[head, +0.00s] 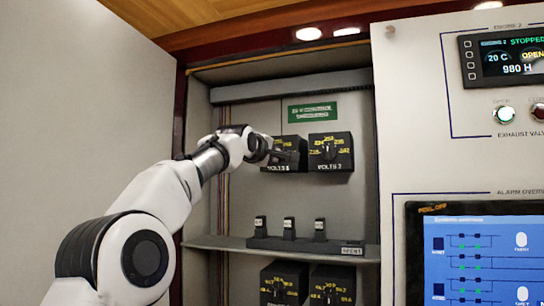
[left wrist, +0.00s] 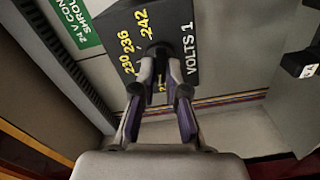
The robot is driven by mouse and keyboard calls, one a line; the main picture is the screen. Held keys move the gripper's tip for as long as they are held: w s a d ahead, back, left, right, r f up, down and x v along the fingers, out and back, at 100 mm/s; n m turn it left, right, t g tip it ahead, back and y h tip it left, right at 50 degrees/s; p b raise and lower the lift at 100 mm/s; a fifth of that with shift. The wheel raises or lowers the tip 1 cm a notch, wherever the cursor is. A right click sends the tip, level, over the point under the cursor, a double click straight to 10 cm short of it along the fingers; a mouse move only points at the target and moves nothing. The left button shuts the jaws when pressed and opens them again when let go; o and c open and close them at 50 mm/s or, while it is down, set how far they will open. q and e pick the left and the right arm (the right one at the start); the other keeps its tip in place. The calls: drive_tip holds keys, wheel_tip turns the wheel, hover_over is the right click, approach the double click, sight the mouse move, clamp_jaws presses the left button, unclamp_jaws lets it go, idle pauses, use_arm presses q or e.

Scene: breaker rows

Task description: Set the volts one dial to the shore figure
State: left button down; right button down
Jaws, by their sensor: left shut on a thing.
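The volts one dial is a black box (head: 297,143) with yellow figures, in the cabinet's upper left. It also shows in the left wrist view (left wrist: 180,30), marked VOLTS 1, with 230, 236 and 242 legible and another figure partly hidden by the fingers. Its dark knob (left wrist: 158,50) is between the fingertips of my left gripper (left wrist: 161,72), which is shut on it. In the head view my left gripper (head: 278,156) reaches the dial from the left and covers part of its face. The knob's pointer direction is hidden. My right gripper is not in view.
The volts 2 dial (head: 330,152) is close on the right. A green sign (head: 312,112) hangs above. A shelf (head: 215,243) with several small black switches is below, with two more dials under it. A panel with screens (head: 480,258) stands right of the cabinet.

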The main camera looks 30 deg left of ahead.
use_arm(q)
drive_tip(key=shift+r+n, duration=0.1)
drive_tip(key=shift+n, duration=0.4)
drive_tip(key=c, duration=1.2)
unclamp_jaws()
